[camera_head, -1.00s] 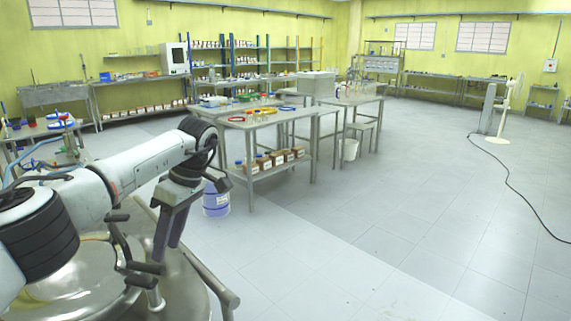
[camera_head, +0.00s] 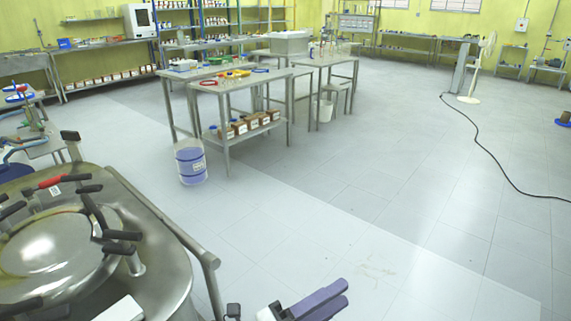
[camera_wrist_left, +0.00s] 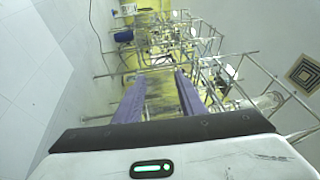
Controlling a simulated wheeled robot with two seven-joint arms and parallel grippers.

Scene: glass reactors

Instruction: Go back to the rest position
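My left gripper (camera_head: 345,293) is at the bottom edge of the head view, right of the steel reactor, with its purple fingers pointing right over the floor. In the left wrist view the two fingers of my left gripper (camera_wrist_left: 159,95) stand apart with nothing between them, so it is open and empty. Most of my left arm is out of the head view; only a small white part shows at the bottom. My right gripper is in neither view.
The steel reactor (camera_head: 170,240), with black-handled clamps and a side rail, fills the lower left. A blue-labelled bucket (camera_head: 190,163) stands beside the steel tables (camera_head: 227,88). A black cable (camera_head: 480,150) runs across the floor at right. The floor in the middle is clear.

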